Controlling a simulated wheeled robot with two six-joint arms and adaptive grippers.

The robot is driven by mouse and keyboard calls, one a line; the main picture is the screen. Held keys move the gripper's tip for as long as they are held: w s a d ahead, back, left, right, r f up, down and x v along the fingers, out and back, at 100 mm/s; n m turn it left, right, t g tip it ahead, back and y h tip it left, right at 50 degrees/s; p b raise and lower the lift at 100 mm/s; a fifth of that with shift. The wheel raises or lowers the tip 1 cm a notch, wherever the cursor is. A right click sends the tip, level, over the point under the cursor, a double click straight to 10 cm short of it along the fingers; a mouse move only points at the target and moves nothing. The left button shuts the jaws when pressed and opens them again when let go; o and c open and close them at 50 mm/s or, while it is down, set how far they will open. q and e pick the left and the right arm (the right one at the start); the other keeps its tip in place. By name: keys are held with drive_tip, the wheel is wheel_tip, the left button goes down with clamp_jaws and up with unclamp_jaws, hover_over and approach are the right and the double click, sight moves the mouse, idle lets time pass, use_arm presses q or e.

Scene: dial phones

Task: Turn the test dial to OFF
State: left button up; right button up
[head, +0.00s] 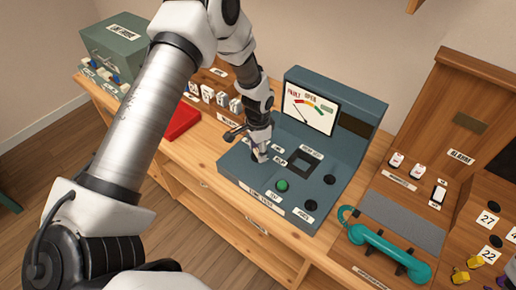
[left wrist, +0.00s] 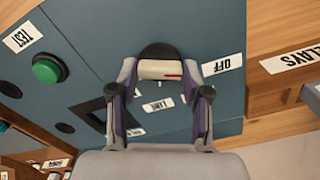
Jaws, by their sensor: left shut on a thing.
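The test dial shows in the left wrist view as a cream bar knob (left wrist: 158,70) with a red mark at its right end, on a dark round base. It sits on the blue-grey test set (head: 238,172). The red mark lies on the side of the OFF label (left wrist: 222,65); a LINE label (left wrist: 157,104) is below the knob. My left gripper (head: 260,153) is down at the panel, with one finger on each side of the knob, shut on it. The fingers and arm mostly hide the dial in the head view. My right gripper is not in view.
A green button (head: 282,185) and black knobs stand close to the dial. A meter (head: 309,108) rises behind. A teal handset (head: 390,254) lies to the right. A red object (head: 183,122) and labelled white relays (head: 208,95) are to the left.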

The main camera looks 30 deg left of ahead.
sight(258, 152)
use_arm(q)
drive_tip(key=shift+s+f+n, duration=0.15)
drive_tip(key=shift+f+n, duration=0.05)
drive_tip(key=shift+n, duration=0.1)
drive_tip(key=o, duration=1.2)
drive_tip(key=shift+c, duration=0.2)
drive_tip(key=shift+r, duration=0.1)
drive_tip(key=shift+r, duration=0.15)
wheel_tip(258, 152, up, 12)
drive_tip(key=shift+f, duration=0.2)
